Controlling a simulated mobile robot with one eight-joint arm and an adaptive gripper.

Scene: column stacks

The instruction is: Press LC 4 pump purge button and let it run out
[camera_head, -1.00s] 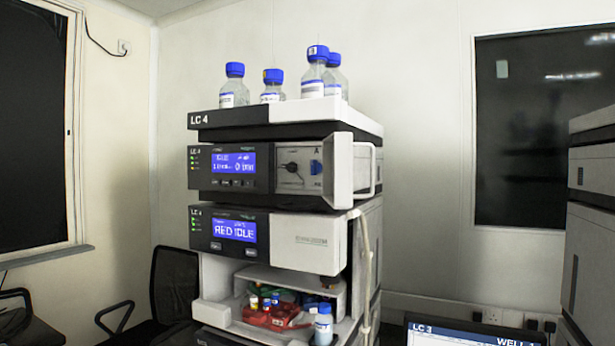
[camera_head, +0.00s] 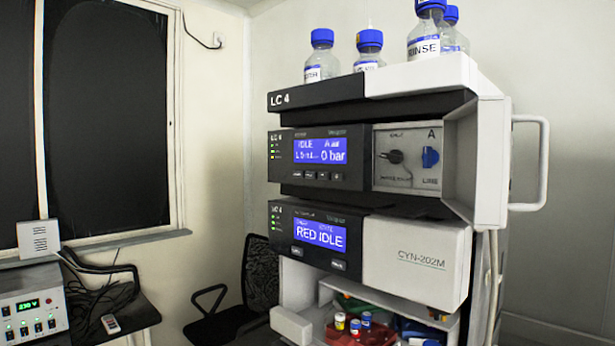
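The LC 4 stack (camera_head: 330,99) stands in front of me, right of the middle. Its pump module (camera_head: 320,158) is the upper unit, with a blue display (camera_head: 321,151) reading IDLE and 0 bar. A row of small dark buttons (camera_head: 316,175) lies under that display; their labels are too small to read. To its right is a panel with a black knob (camera_head: 391,157) and a blue knob (camera_head: 430,157) marked A. The module below has a display (camera_head: 320,234) reading RED IDLE. My gripper is not in view.
Several blue-capped bottles (camera_head: 322,62) stand on the stack's top. A white door with a handle (camera_head: 530,163) juts out at the right. A red tray with vials (camera_head: 360,330) sits low in the stack. A black chair (camera_head: 245,290) and a bench with a power supply (camera_head: 35,315) are at left.

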